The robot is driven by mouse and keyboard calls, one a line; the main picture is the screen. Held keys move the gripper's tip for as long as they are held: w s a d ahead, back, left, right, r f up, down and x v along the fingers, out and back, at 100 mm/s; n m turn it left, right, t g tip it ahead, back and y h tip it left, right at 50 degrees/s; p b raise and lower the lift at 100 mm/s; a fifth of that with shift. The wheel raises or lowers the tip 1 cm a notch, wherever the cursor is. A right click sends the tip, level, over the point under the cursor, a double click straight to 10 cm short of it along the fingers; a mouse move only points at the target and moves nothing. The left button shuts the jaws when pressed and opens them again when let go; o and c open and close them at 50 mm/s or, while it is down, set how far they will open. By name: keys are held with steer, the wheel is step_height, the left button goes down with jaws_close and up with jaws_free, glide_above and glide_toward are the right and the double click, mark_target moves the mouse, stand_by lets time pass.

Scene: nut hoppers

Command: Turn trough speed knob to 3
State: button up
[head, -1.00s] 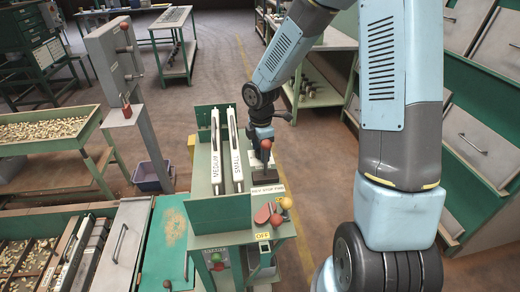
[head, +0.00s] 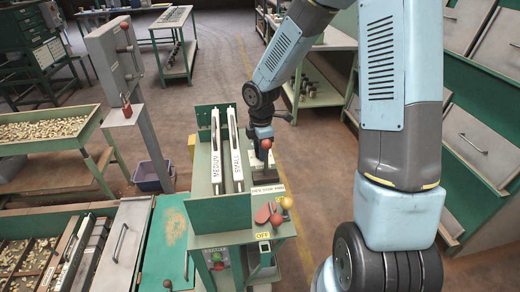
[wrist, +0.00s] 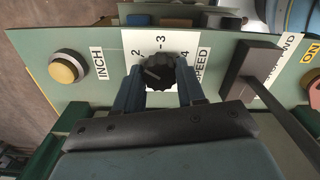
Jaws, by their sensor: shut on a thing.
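The black ribbed trough speed knob (wrist: 160,72) sits on a white dial plate marked 2, 3, 4 and SPEED in the wrist view. A pale mark on its face lies toward the left, on the 2 side; its exact reading is hard to tell. My gripper (wrist: 160,88) is shut on the knob, with one blue-grey finger on each side of it. In the head view, my arm's end (head: 262,130) reaches down behind the green machine (head: 220,212). The knob and fingertips cannot be made out there.
A yellow button (wrist: 65,69) marked INCH is left of the dial. A dark lever block (wrist: 252,64) stands close to the right, with a bar running down. The machine top holds white bars marked MEDIUM (head: 217,155) and SMALL (head: 236,155).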

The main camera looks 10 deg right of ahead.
steer(key=m, duration=0.5)
steer(key=shift+a+m, duration=0.1)
steer(key=shift+m, duration=0.2)
steer(key=m, duration=0.5)
steer(key=shift+w+m, duration=0.1)
steer(key=shift+m, duration=0.2)
stand_by(0.3)
steer(key=o, duration=1)
steer(key=shift+o, duration=0.2)
step_height(320, 180, up, 14)
steer(key=shift+f, duration=0.1)
